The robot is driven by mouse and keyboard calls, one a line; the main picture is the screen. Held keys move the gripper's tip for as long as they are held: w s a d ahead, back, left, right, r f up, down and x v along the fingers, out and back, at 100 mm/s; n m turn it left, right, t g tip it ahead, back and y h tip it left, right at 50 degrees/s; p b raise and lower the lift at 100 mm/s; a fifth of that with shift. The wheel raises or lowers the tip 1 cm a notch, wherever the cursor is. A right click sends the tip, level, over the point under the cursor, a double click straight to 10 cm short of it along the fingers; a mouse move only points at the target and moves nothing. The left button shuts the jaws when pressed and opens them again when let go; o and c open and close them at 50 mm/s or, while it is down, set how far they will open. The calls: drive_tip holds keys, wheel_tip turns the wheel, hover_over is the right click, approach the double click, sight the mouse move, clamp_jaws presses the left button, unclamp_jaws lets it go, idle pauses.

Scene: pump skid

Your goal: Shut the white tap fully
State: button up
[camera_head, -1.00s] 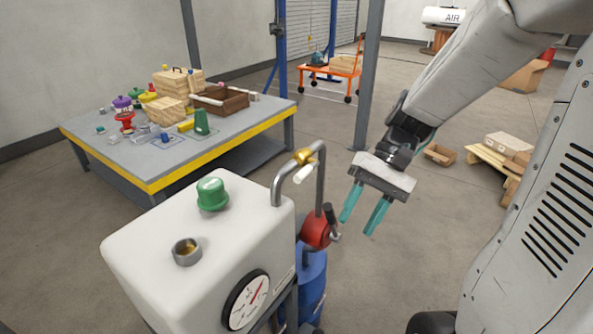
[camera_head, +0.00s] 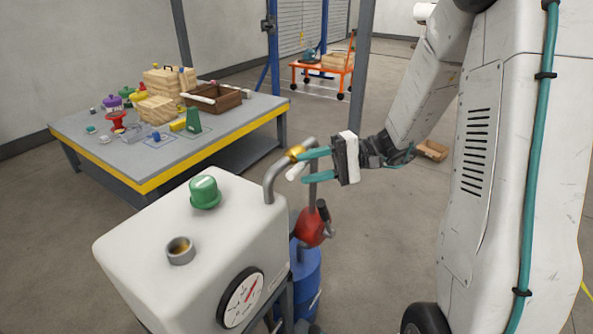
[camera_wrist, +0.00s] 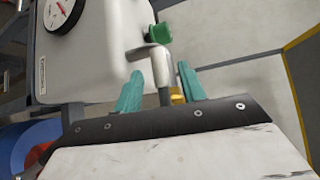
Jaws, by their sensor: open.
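The white tap is a short white lever (camera_head: 296,171) on a brass valve body (camera_head: 296,153), set in a grey bent pipe (camera_head: 276,180) beside the white tank. In the wrist view the white lever (camera_wrist: 161,66) shows between the two teal fingers, with a bit of brass (camera_wrist: 178,97) beside it. My gripper (camera_head: 304,167) is open, its fingers pointing left at the tap from the right. The fingers stand on either side of the lever; I cannot tell whether either touches it.
The white tank (camera_head: 140,227) carries a green cap (camera_head: 204,192), an open filler neck (camera_head: 180,251) and a gauge (camera_head: 241,300). A red pump (camera_head: 309,228) and blue drum (camera_head: 306,280) stand below the tap. A cluttered workbench (camera_head: 225,154) is behind.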

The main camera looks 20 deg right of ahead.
sight(300, 167)
drive_tip(key=shift+x, duration=1.85)
clamp_jaws()
drive_tip(key=shift+r+m+y, duration=0.35)
drive_tip(key=shift+m+y, duration=0.15)
drive_tip(key=shift+y, duration=0.2)
unclamp_jaws()
drive_tip(key=shift+d, duration=0.1)
drive_tip(key=s+d, duration=0.1)
drive_tip(key=d, duration=0.6)
drive_tip(key=shift+s+d+r, duration=0.2)
drive_tip(key=shift+d, duration=0.1)
